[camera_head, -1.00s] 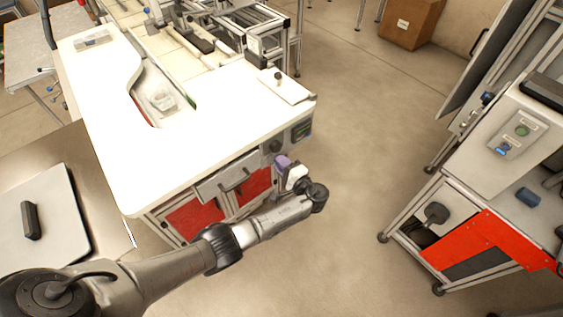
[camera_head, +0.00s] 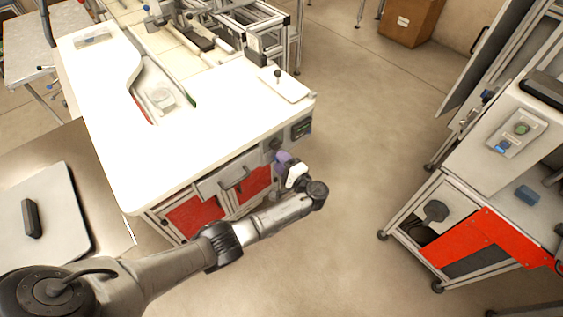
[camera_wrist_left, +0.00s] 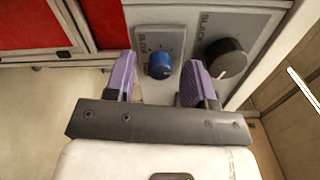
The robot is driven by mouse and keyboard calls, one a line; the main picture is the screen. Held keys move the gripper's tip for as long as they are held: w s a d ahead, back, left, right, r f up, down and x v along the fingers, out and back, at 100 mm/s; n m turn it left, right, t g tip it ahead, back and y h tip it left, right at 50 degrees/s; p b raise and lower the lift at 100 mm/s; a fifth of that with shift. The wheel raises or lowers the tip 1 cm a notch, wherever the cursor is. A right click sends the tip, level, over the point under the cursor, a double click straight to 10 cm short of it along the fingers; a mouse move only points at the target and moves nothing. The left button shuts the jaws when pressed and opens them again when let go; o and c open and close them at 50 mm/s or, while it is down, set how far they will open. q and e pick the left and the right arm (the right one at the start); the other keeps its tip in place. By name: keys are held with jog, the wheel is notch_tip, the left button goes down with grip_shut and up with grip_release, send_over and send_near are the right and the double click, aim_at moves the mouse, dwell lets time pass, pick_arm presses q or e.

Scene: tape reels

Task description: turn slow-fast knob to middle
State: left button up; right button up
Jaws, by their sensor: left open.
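A blue knob (camera_wrist_left: 161,65) sits on a small grey panel with printed marks and partly readable lettering, in the left wrist view. A larger black knob (camera_wrist_left: 226,58) is on the panel to its right. My left gripper (camera_wrist_left: 158,76) is open, with its purple fingers on either side of the blue knob. I cannot tell whether either finger touches it. In the head view the left gripper (camera_head: 284,159) is at the front right corner of the white-topped workbench (camera_head: 190,145), and the blue knob does not show there. My right gripper is not in view.
Red panels (camera_head: 197,216) and a handled grey drawer (camera_head: 231,180) are on the bench front, left of the gripper. A grey-and-red cart (camera_head: 480,237) stands at the right. The floor between is clear.

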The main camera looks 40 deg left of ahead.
pick_arm(q)
jog(key=s+d, duration=0.2)
jog(key=d, duration=1.1)
jog(key=shift+s+d+p, duration=0.25)
jog(key=shift+d+p, duration=0.05)
